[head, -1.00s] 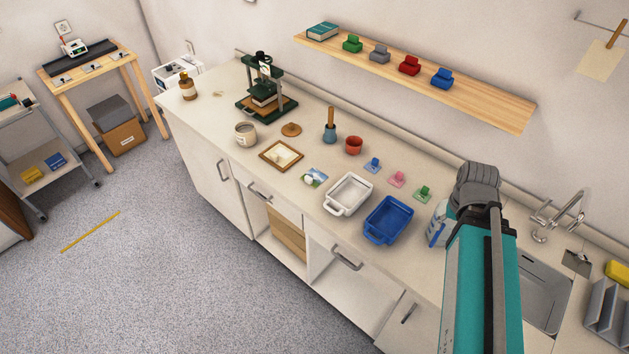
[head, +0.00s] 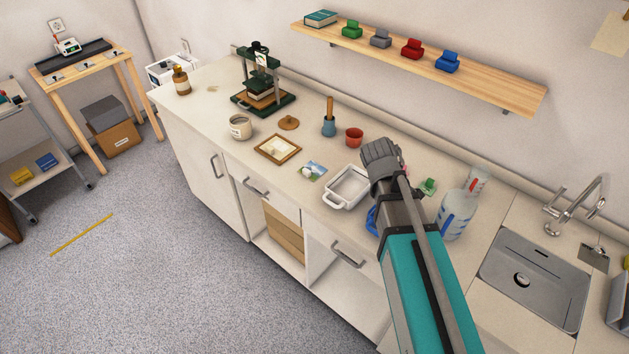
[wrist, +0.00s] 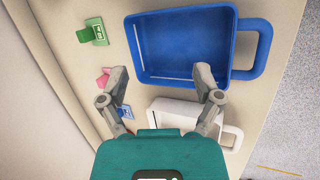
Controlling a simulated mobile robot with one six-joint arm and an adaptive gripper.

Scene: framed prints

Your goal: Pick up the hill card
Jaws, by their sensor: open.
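The hill card (head: 312,171) is a small picture in green and blue with a pale patch. It lies flat on the counter in the head view, left of the white tray and right of the framed print. It does not show in the wrist view. My gripper (wrist: 160,73) is open and empty in the wrist view, with its fingers spread above the counter by the blue and white trays.
A white tray (head: 346,186) stands close to the card. A blue tray (wrist: 188,45) is beyond it, mostly hidden by my arm in the head view.

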